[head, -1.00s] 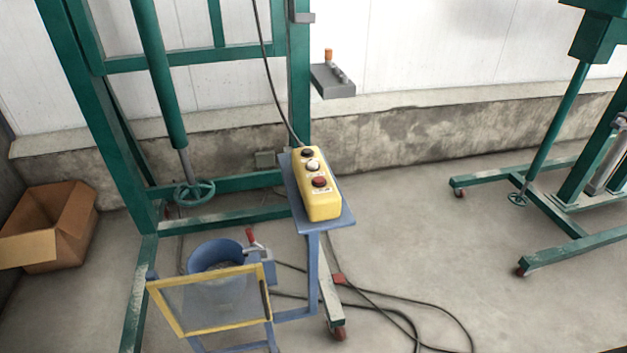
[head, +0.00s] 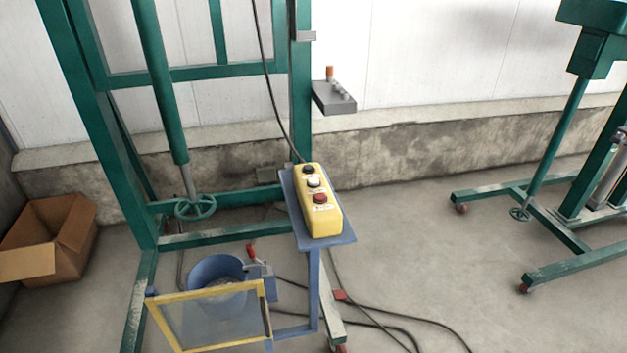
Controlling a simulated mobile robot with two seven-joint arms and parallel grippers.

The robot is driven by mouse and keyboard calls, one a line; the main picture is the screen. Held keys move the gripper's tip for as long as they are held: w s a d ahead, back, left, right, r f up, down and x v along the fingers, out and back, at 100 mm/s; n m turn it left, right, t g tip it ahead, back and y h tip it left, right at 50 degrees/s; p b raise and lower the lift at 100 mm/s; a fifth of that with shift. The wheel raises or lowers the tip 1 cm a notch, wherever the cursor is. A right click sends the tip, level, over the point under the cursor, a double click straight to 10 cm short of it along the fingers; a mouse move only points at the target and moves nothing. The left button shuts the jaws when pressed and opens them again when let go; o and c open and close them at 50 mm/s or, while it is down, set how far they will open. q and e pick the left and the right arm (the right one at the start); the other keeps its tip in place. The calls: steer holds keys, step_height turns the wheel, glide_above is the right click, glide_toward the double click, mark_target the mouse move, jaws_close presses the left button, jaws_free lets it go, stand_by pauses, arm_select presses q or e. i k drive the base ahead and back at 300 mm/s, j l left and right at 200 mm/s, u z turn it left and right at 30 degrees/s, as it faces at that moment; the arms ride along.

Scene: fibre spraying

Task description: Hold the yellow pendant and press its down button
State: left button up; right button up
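The yellow pendant (head: 322,222) lies on a small blue shelf (head: 345,238) fixed to the green frame. Its face shows a black button (head: 308,170), a white button (head: 313,182) and a red button (head: 320,198) in a row. The labels beside the buttons are too small to read. A black cable (head: 270,85) runs up from its far end. Neither of my grippers is in the head view, and nothing touches the pendant.
A green frame (head: 112,130) with a handwheel (head: 195,207) stands behind the shelf. A blue bucket (head: 215,270) and yellow-framed screen (head: 212,318) sit below left. Cables (head: 400,318) lie on the floor. A cardboard box (head: 50,235) is at left, another green stand (head: 560,215) at right.

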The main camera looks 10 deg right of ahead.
mark_target(314, 182)
steer(key=l+u, duration=0.1)
steer(key=u, duration=0.9)
steer(key=l+u, duration=0.65)
steer(key=u, duration=0.2)
steer(key=k+l+u, duration=0.25)
steer(key=l+u, duration=0.25)
steer(key=l, duration=0.2)
steer(key=k+l+u, duration=0.35)
steer(key=k+l, duration=0.4)
steer(key=k+l+u, duration=0.1)
steer(key=k+l, duration=0.15)
steer(key=l, duration=0.25)
